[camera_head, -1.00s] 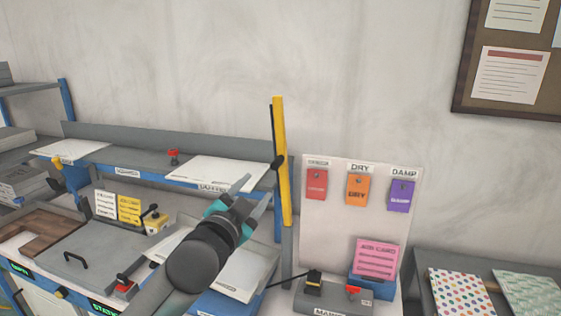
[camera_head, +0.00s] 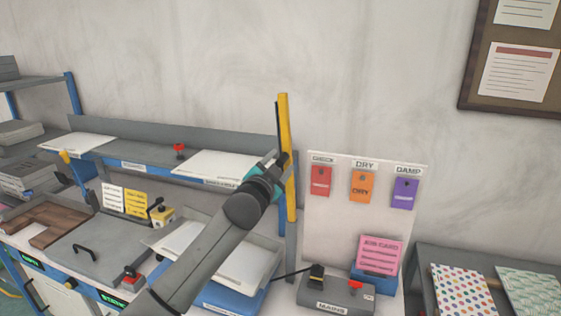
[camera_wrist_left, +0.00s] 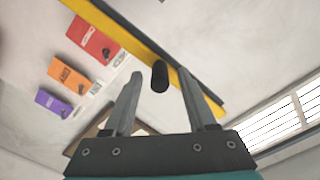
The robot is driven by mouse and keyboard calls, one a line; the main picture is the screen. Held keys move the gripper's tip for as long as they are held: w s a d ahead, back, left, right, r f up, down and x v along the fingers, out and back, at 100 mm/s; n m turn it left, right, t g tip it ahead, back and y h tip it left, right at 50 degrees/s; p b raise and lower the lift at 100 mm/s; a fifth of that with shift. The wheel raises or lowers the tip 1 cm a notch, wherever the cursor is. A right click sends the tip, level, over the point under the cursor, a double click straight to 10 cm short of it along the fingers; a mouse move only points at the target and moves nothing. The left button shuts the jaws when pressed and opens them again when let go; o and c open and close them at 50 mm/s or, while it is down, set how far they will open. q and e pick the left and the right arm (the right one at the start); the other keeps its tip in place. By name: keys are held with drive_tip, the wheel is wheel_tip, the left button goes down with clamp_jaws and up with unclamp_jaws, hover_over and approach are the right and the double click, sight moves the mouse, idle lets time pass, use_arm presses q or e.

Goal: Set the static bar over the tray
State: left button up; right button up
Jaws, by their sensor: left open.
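The static bar (camera_head: 287,150) is a yellow bar with a dark edge, standing nearly upright on a grey post behind the bench. It crosses the left wrist view diagonally (camera_wrist_left: 205,92), with a short black knob (camera_wrist_left: 160,77) on it. My left gripper (camera_head: 274,158) is at the bar's mid-height. In the left wrist view its open fingers (camera_wrist_left: 160,90) lie either side of the knob, and I see no contact. The tray (camera_head: 262,277), grey with a blue base, holds white sheets below my left arm, which covers part of it. My right gripper is not in view.
A board with red (camera_head: 320,180), orange (camera_head: 363,187) and purple (camera_head: 405,193) tags stands right of the bar. A grey mains box (camera_head: 330,298) and a pink card (camera_head: 378,253) sit below it. A shelf (camera_head: 150,160) runs behind the tray.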

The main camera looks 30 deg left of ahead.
use_arm(q)
drive_tip(key=shift+w, duration=0.4)
drive_tip(key=shift+c, duration=0.4)
clamp_jaws()
idle(0.9)
